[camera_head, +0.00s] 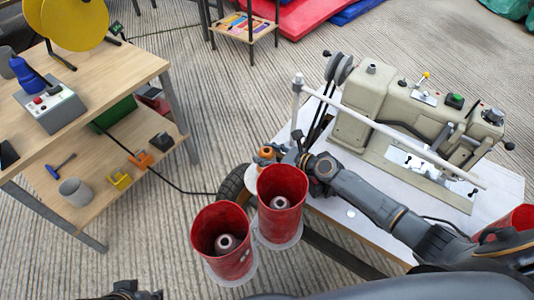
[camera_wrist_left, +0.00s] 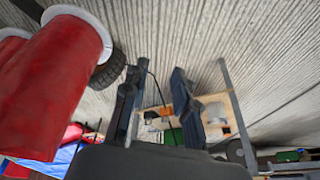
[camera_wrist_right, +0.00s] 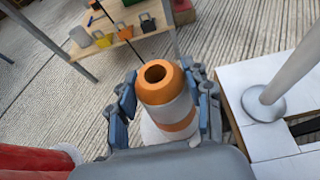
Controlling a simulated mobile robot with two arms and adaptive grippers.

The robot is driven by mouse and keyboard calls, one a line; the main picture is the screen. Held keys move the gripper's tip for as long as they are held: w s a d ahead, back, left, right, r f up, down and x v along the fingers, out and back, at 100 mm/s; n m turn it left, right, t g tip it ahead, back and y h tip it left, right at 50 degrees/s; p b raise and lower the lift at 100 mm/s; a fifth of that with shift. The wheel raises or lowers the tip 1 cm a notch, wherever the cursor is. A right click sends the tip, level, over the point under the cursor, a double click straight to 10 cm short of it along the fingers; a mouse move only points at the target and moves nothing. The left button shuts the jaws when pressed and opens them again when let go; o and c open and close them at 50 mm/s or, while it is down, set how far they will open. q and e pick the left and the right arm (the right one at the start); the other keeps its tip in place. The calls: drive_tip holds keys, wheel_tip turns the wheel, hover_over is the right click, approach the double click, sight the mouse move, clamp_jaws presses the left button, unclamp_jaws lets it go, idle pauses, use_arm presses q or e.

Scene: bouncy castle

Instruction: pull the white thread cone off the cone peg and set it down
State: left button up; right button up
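A white hollow piece with an orange top and an orange band (camera_wrist_right: 166,100), which looks like the white thread cone, stands between my right gripper's fingers (camera_wrist_right: 166,92). The fingers flank it closely; I cannot tell whether they press on it. In the head view its orange parts (camera_head: 266,152) show left of my right gripper (camera_head: 290,157), behind the red cylinders. The peg under it is hidden. My left gripper (camera_wrist_left: 155,92) is open and empty. Only a little of it (camera_head: 135,289) shows at the bottom of the head view.
Two red cylinders (camera_head: 207,225) (camera_head: 275,183) with white bases stand in front of the white table (camera_head: 360,222). The sewing machine (camera_head: 370,105) and a white rod (camera_head: 390,132) are on the right.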

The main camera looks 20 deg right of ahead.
drive_tip(key=shift+c, duration=0.5)
use_arm(q)
drive_tip(key=shift+w+f, duration=0.1)
drive_tip(key=shift+f, duration=0.05)
use_arm(e)
drive_tip(key=shift+r, duration=0.15)
